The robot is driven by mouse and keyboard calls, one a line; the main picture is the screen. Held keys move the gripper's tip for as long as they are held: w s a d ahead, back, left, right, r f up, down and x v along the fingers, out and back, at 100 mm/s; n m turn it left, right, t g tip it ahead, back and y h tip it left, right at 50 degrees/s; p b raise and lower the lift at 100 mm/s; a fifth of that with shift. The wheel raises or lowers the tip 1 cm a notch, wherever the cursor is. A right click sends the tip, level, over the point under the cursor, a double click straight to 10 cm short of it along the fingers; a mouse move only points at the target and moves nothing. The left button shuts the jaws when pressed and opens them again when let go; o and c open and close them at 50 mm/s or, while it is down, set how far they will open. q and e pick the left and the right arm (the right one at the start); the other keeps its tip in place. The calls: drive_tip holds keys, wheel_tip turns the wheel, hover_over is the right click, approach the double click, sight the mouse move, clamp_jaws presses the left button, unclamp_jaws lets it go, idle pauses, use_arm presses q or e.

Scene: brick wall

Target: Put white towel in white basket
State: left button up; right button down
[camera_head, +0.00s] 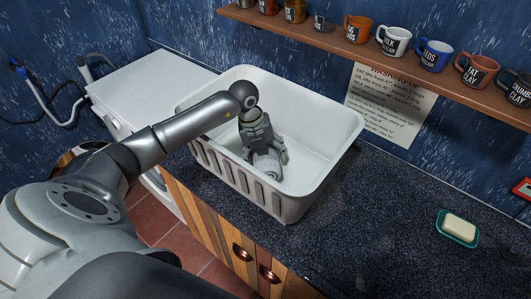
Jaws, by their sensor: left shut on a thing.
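The white basket (335,160) stands on the dark speckled counter, upright and open at the top. My left arm reaches in over its left rim. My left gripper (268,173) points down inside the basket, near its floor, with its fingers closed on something. A pale patch between the fingers looks like the white towel, but it is hard to tell apart from the white basket behind it. My right gripper is not in view.
A white washing machine (150,85) stands left of the counter. A wooden shelf (345,45) with several mugs runs along the blue wall above. A soap bar (460,227) lies in a teal dish at right. The counter's front right is clear.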

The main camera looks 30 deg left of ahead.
use_arm(q)
drive_tip(key=shift+f, duration=0.3)
drive_tip(key=shift+f, duration=0.2)
drive_tip(key=o, duration=1.1)
drive_tip(key=shift+r, duration=0.1)
